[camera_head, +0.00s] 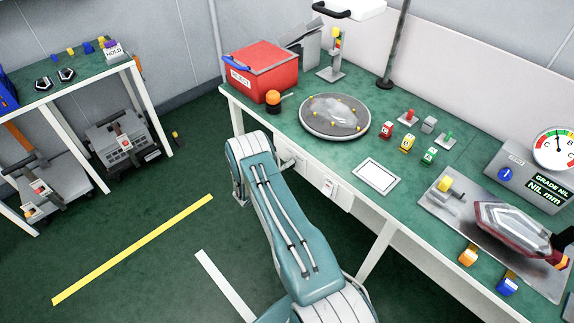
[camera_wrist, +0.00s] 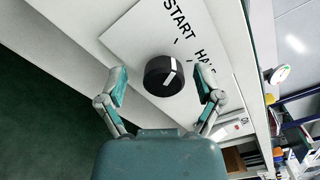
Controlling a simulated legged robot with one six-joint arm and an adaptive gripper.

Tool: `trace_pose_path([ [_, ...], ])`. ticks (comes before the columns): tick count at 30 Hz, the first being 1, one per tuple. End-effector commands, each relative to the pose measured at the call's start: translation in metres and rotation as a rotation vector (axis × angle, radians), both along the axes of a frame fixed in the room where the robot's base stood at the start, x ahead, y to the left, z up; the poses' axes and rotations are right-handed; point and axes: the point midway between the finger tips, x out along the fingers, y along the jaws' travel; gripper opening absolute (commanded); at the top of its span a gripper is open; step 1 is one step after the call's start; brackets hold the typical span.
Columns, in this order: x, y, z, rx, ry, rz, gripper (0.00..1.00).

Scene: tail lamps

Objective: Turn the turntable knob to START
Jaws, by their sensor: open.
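In the wrist view, the black knob (camera_wrist: 164,76) with a white pointer line sits on a white panel (camera_wrist: 135,30). START is printed above it, and HA with the rest hidden is printed to its upper right. The pointer slants up and slightly right; I cannot tell which label it lines up with. My gripper (camera_wrist: 161,75) is open, one finger on each side of the knob, with gaps showing. In the head view, the round turntable (camera_head: 312,130) carries a clear lamp piece (camera_head: 338,110). The knob and my fingers are hidden there behind my arm.
On the green bench (camera_head: 385,205) stand a red box (camera_head: 262,72), an orange beacon (camera_head: 273,98), several small coloured blocks and a white framed plate (camera_head: 376,177). A fixture with a tail lamp (camera_head: 515,228) is at right. Green floor lies left of my arm.

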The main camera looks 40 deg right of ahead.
Motion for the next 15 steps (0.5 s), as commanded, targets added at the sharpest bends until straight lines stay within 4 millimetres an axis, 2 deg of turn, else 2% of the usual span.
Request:
trace_pose_path([
  [4, -0.001, 0.003, 0.000, 0.000, 0.001, -0.001, 0.85],
  [7, -0.001, 0.013, 0.000, 0.000, 0.002, 0.000, 0.85],
  [15, -0.004, 0.068, 0.000, -0.001, 0.001, 0.003, 0.85],
])
